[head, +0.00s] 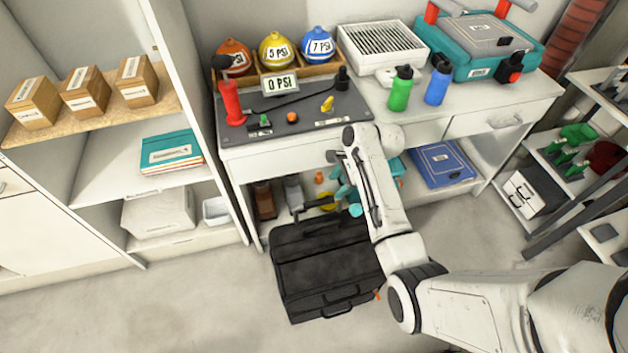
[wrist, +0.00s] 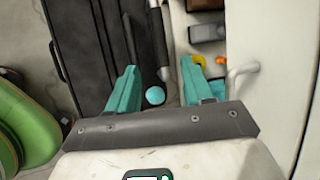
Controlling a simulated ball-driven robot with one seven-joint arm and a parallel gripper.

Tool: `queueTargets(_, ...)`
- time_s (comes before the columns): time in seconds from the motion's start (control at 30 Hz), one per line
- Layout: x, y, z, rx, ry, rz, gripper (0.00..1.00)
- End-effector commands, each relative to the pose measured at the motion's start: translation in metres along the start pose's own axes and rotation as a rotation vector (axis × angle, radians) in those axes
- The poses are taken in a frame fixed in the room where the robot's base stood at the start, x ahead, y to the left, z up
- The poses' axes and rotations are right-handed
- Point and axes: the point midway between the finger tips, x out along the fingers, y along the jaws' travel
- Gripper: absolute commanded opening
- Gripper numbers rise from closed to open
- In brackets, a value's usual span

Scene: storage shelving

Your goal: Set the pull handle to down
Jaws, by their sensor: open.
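A black suitcase (head: 325,265) stands on the floor in front of the workbench. Its pull handle (head: 314,206), a dark grip on a rod, sticks out at the bench side of the case. In the wrist view the suitcase (wrist: 85,50) fills the upper left, and the handle's grey and black grip (wrist: 158,45) runs beside it. The grip is just beyond the fingertips in that view; I cannot tell the exact gap. In the head view my arm partly hides the gripper.
The workbench (head: 240,160) stands behind the suitcase, with a drawer and low shelf. A white drawer handle (wrist: 243,70) is close to the right finger. Clear floor (head: 180,305) lies left of the suitcase.

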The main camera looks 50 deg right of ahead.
Motion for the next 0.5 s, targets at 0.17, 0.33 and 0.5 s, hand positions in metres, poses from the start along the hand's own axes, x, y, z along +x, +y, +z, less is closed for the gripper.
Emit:
queueTargets(0.17,0.010,0.003,-0.002,0.013,0.006,0.015,0.51)
queueTargets(0.33,0.039,0.003,-0.002,0.011,0.005,0.015,0.51)
queueTargets(0.5,0.070,0.003,-0.002,0.010,0.005,0.014,0.51)
